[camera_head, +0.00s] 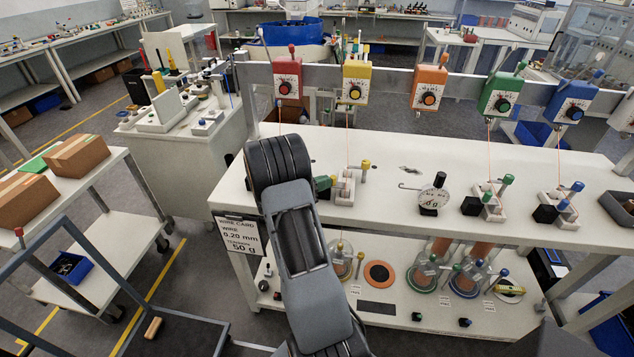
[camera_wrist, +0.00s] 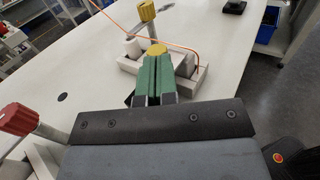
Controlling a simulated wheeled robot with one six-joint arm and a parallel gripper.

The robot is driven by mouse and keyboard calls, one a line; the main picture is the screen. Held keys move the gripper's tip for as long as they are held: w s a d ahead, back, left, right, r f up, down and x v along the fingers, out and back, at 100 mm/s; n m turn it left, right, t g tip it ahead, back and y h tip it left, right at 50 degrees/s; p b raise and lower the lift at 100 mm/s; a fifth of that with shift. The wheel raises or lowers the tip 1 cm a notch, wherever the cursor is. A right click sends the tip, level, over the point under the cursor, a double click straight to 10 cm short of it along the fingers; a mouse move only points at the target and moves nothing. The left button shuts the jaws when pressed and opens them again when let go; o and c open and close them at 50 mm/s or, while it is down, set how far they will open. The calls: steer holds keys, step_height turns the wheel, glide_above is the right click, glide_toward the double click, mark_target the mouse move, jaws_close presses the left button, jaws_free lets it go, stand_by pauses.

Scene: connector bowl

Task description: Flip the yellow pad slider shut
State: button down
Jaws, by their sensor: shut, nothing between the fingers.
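The yellow pad unit is a white block (camera_head: 345,188) on the bench. Its yellow-capped lever (camera_head: 365,164) stands tilted on a grey stem, also seen at the top of the wrist view (camera_wrist: 147,12). A round yellow cap (camera_wrist: 156,48), apparently the pad slider's, shows just beyond my fingertips in the wrist view. My gripper (camera_head: 325,183), with green fingers, is shut and empty at the block's left side. In the wrist view its fingertips (camera_wrist: 154,64) overlap the near side of the yellow cap. I cannot tell whether they touch it. The slider's lower part is hidden.
An orange wire (camera_wrist: 125,28) passes by the block, close to my fingers. A red-capped post (camera_wrist: 18,118) stands at the left in the wrist view. A round dial gauge (camera_head: 434,195) and the green (camera_head: 487,204) and blue (camera_head: 560,211) units stand to the right.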

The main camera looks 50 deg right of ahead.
steer(key=shift+s, duration=0.1)
steer(key=shift+a, duration=0.3)
steer(key=b+v, duration=0.1)
steer(key=v, duration=1.2)
steer(key=shift+w+a+b, duration=0.2)
steer(key=shift+w+b, duration=0.15)
steer(key=s+a+f+m+t+y, duration=0.2)
steer(key=s+a+f+m+y, duration=0.3)
steer(key=s+a+m+y, duration=0.4)
steer(key=s+a+r+m+t+y, duration=0.1)
steer(key=a+r+m+t+y, duration=0.1)
steer(key=a, duration=0.5)
steer(key=s+a+r+m+t+y, duration=0.2)
steer(key=a+r+t+y, duration=0.3)
steer(key=a+r+t, duration=0.2)
step_height(320, 180, up, 2)
steer(key=shift+s+a+r, duration=0.25)
steer(key=shift+a, duration=0.15)
